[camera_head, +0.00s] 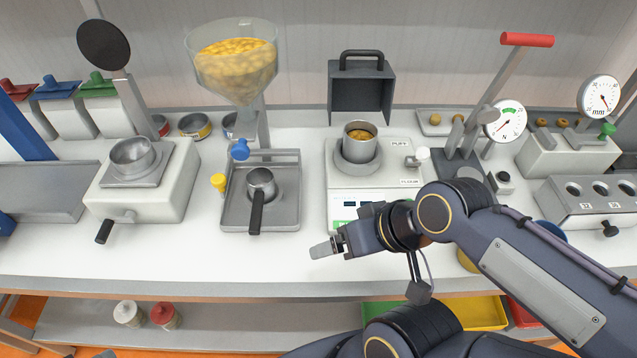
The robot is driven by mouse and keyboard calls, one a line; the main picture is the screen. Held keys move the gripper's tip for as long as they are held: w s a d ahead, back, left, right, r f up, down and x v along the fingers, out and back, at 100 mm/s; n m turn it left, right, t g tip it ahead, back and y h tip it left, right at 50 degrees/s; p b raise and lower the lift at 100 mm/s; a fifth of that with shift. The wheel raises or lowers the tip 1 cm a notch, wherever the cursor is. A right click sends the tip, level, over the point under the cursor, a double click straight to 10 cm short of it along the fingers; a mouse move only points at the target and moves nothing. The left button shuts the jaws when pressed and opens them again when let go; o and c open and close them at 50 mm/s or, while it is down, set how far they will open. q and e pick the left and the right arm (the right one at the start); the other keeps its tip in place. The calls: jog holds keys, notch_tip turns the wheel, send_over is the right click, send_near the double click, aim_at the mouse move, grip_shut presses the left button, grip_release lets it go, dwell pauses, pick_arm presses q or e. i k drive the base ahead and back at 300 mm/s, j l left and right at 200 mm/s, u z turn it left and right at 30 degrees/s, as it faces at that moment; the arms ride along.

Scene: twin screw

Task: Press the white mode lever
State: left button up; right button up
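The white mode lever (422,153) is a small white knob on a short grey arm at the right side of the white machine (400,150). Labels that seem to read "PUFF" and "FLOUR" sit above and below it. A metal cup (360,138) with yellow contents stands on the machine's round seat. My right gripper (326,249) is in front of the machine, low over the counter's front, pointing left. It is apart from the lever. Its fingers are seen edge-on, so their opening is unclear, and nothing shows in them. My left gripper is out of view.
A dark open hood (361,88) stands behind the machine. Left are a handled pan (261,183) on a tray and a hopper (236,65) of yellow pieces. Right is a gauge press with a red-handled lever (527,40). The counter's front strip (170,262) is clear.

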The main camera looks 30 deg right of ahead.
aim_at(421, 153)
jog(key=z, duration=1.25)
